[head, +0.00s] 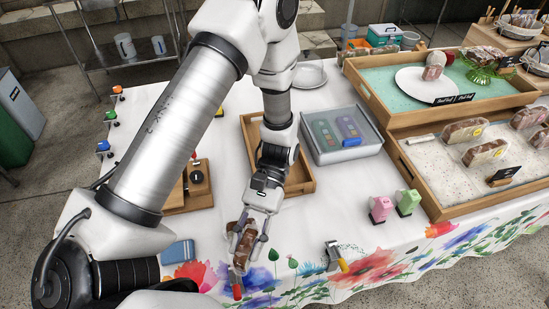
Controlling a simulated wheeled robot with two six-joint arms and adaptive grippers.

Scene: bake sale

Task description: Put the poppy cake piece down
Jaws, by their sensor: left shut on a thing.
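My left gripper (245,240) is shut on a brown, dark-marked cake piece (243,243), which I take to be the poppy cake piece. It is held near the front edge of the white floral tablecloth (295,225). The fingers cover parts of the piece. I cannot tell whether the piece touches the cloth. My right gripper is not in view.
A wooden tray (303,183) and a grey lidded box (357,156) lie behind the gripper. A blue case (178,252) is to its left, a yellow-handled tool (340,264) to its right. Pink (381,209) and green (408,202) items stand near wooden display trays (437,209).

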